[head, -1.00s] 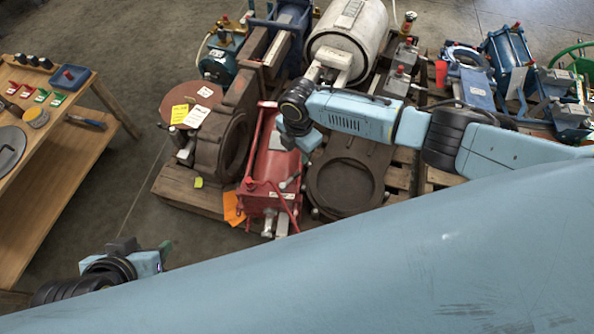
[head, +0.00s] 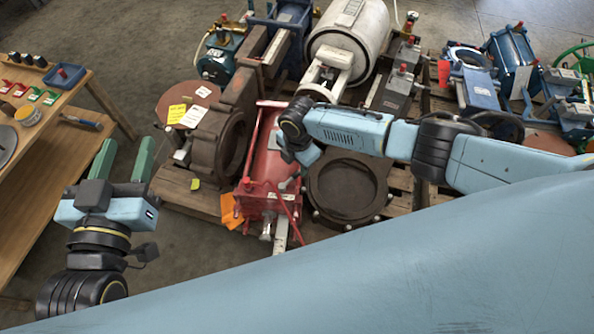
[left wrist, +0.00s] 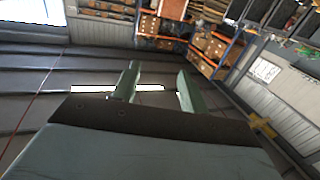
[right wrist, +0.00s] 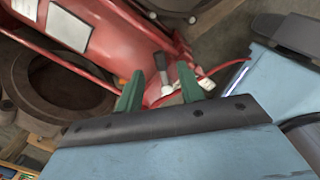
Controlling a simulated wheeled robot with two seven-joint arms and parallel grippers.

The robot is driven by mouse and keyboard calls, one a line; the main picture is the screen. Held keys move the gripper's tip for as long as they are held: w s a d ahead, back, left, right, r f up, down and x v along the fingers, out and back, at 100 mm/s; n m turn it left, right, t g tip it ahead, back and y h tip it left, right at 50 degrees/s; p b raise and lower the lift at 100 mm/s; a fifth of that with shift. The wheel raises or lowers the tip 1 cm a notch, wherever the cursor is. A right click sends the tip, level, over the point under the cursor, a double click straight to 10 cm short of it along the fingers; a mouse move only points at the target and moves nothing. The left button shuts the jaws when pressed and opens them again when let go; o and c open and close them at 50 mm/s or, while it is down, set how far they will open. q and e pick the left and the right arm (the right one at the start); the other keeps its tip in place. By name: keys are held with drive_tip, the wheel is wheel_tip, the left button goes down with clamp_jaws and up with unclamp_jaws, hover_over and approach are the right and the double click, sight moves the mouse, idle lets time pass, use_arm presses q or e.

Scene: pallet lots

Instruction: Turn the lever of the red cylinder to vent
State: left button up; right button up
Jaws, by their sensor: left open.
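The red cylinder (head: 268,160) lies on a pallet in the middle of the head view, and its red body fills the upper left of the right wrist view (right wrist: 125,40). In the right wrist view a small lever with a dark grip and pale base (right wrist: 165,75) shows in line with the gap between the green fingers of my right gripper (right wrist: 160,72). That gripper looks open, and I cannot tell whether it touches the lever. In the head view its fingers are hidden beneath the wrist. My left gripper (head: 127,146) is open and empty, left of the pallet.
A wooden bench (head: 45,175) stands at the left. A brown ring-shaped casting (head: 222,140) is left of the cylinder and a round flange (head: 345,187) is right of it. An orange tag (head: 230,211) hangs by the cylinder. Bare floor lies between bench and pallet.

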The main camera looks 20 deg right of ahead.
sight(297, 173)
wheel_tip(297, 173, down, 4)
drive_tip(key=shift+r+b, duration=0.2)
drive_tip(key=shift+b, duration=0.8)
use_arm(q)
wheel_tip(297, 173, up, 8)
drive_tip(key=s+t+h, duration=0.2)
drive_tip(key=t, duration=0.4)
drive_tip(key=shift+d, duration=0.35)
use_arm(e)
drive_tip(key=shift+f, duration=0.3)
use_arm(q)
drive_tip(key=shift+f, duration=0.1)
use_arm(e)
clamp_jaws()
